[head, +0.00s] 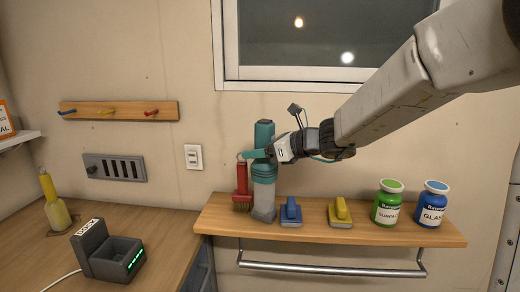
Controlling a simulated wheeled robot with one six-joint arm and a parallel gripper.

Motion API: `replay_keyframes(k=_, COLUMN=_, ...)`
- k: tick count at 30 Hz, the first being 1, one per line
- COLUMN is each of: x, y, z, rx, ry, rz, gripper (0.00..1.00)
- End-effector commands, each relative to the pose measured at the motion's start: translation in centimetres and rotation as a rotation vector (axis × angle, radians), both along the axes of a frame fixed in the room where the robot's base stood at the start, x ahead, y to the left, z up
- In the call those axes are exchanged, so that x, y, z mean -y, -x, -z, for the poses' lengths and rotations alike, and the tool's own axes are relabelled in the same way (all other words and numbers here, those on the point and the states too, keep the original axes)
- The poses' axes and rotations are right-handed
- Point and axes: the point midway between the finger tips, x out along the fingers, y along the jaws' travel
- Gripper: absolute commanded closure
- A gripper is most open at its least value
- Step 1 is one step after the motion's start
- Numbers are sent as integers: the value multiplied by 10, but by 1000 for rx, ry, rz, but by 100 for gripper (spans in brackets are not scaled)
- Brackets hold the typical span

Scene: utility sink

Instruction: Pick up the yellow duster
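The yellow duster (341,211) sits on the wooden wall shelf, between a blue duster and a green-lidded jar. It has a yellow handle on a grey pad. My gripper (259,154) is up and to the left of it, beside the upper part of a teal and grey upright device (264,188), and apart from the yellow duster. The fingers blend with the teal device, so I cannot tell whether they are open or touch it. The duster is fully in view.
The shelf (385,232) also holds a red brush (242,181), the blue duster (291,212), the green jar (388,203) and a blue jar (432,205). A metal rail (330,270) runs below. A counter with a dark dock (110,256) and a yellow bottle (54,204) stands left.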

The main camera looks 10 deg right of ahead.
Motion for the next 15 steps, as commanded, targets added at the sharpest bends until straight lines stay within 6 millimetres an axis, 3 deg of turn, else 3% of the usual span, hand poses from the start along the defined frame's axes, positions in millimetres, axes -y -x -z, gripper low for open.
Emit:
replay_keyframes(k=8, x=0, y=0, z=-4, rx=2, ry=0, rz=-1, gripper=37)
replay_keyframes(k=15, x=30, y=24, z=-16, rx=3, ry=0, rz=5, gripper=37)
